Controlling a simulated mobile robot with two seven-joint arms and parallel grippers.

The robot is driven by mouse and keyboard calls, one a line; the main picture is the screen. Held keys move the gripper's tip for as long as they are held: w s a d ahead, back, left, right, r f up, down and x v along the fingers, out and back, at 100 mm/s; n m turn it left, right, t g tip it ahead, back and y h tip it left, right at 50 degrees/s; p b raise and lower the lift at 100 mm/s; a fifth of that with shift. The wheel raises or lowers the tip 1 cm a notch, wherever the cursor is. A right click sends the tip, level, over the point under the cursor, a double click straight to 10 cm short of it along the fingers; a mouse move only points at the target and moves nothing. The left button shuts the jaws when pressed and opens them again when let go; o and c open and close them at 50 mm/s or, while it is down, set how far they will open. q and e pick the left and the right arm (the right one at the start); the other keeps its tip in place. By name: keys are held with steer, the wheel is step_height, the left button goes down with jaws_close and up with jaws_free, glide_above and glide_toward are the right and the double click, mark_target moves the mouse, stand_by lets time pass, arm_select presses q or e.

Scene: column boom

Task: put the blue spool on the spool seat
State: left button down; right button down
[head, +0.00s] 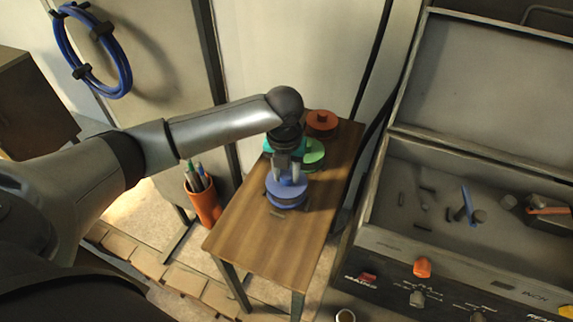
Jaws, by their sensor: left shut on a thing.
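The blue spool (287,195) is on the small wooden table in the head view, at the near end of a group of spools. My left gripper (291,178) reaches down from above and is shut on the top of the blue spool. I cannot tell whether the spool touches the tabletop or is just above it. I cannot clearly make out the spool seat. My right gripper is not in view.
A green spool (312,154) and a red-brown spool (321,122) stand behind on the wooden table (262,240); a teal item is partly hidden by my gripper. An open grey case (395,215) with knobs is at right. An orange pen cup (205,206) stands left. The table's front is clear.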

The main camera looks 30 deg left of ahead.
mark_target(285, 187)
arm_select(q)
steer(key=shift+w+f, duration=0.1)
steer(key=shift+f, duration=0.9)
steer(key=c, duration=1)
jaws_free()
steer(key=shift+f, duration=0.25)
steer(key=o, duration=0.5)
step_height(285, 187, up, 12)
steer(key=s+p, duration=0.1)
steer(key=shift+s+d+r, duration=0.15)
steer(key=shift+s+d, duration=0.05)
steer(key=shift+s, duration=0.1)
